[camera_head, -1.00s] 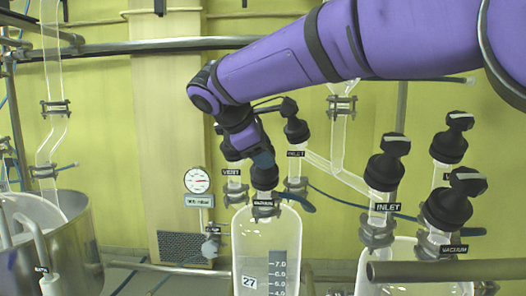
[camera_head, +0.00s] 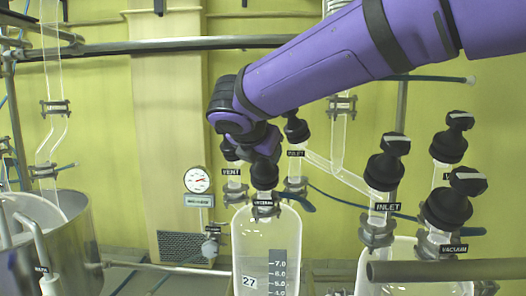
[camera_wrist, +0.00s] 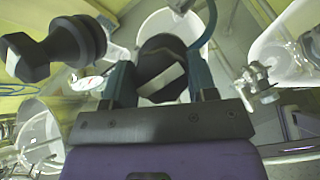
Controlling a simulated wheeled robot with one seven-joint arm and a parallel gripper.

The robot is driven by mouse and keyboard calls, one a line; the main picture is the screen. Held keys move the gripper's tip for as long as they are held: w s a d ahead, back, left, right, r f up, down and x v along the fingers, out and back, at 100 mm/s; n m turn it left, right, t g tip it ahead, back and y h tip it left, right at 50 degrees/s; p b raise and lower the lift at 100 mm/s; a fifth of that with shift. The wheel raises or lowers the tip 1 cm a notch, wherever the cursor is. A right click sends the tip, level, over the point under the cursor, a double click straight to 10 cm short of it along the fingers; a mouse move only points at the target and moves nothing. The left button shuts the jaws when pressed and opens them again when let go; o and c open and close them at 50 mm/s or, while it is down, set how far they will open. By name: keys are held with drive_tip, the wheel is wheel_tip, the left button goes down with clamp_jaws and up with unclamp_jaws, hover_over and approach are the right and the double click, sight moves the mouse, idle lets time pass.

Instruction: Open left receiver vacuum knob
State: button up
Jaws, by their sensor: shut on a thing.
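The left receiver (camera_head: 252,240) is a clear glass vessel marked 27 in the middle of the head view. Its black vacuum knob (camera_head: 264,176) stands on top, above a VACUUM label. My gripper (camera_head: 265,157) comes down on this knob from above and covers its upper part. In the wrist view, the dark knob (camera_wrist: 160,62) with a pale diagonal stripe sits between the two fingers of my gripper (camera_wrist: 160,80). The fingers are shut on it. How far the knob is turned is hard to tell.
The left receiver's vent knob (camera_head: 230,152) and inlet knob (camera_head: 295,128) stand close behind my gripper. The right receiver's inlet knob (camera_head: 386,160) and vacuum knob (camera_head: 447,203) are to the right. A pressure gauge (camera_head: 197,180) and a steel pot (camera_head: 75,240) are at left.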

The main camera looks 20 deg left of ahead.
drive_tip(key=n+y, duration=0.1)
drive_tip(key=n, duration=0.1)
drive_tip(key=n+y, duration=0.1)
drive_tip(key=n, duration=0.2)
drive_tip(key=shift+y, duration=0.3)
drive_tip(key=n+y, duration=0.1)
drive_tip(key=n, duration=0.1)
drive_tip(key=n+g+y, duration=0.1)
drive_tip(key=n, duration=0.2)
drive_tip(key=shift+d, duration=0.1)
drive_tip(key=shift+w+n+g+y, duration=0.1)
drive_tip(key=shift+n+g+y, duration=0.4)
drive_tip(key=shift+n, duration=1)
drive_tip(key=shift+w+n+g+y, duration=0.1)
drive_tip(key=shift+n+g+y, duration=0.35)
drive_tip(key=shift+n, duration=1.05)
drive_tip(key=shift+n+g, duration=0.65)
drive_tip(key=shift+n, duration=0.55)
drive_tip(key=shift+s+n+y, duration=0.15)
drive_tip(key=shift+n+y, duration=0.1)
drive_tip(key=shift+n, duration=0.45)
drive_tip(key=o, duration=0.9)
drive_tip(key=v, duration=1)
drive_tip(key=shift+d+r, duration=0.2)
drive_tip(key=shift+r, duration=0.15)
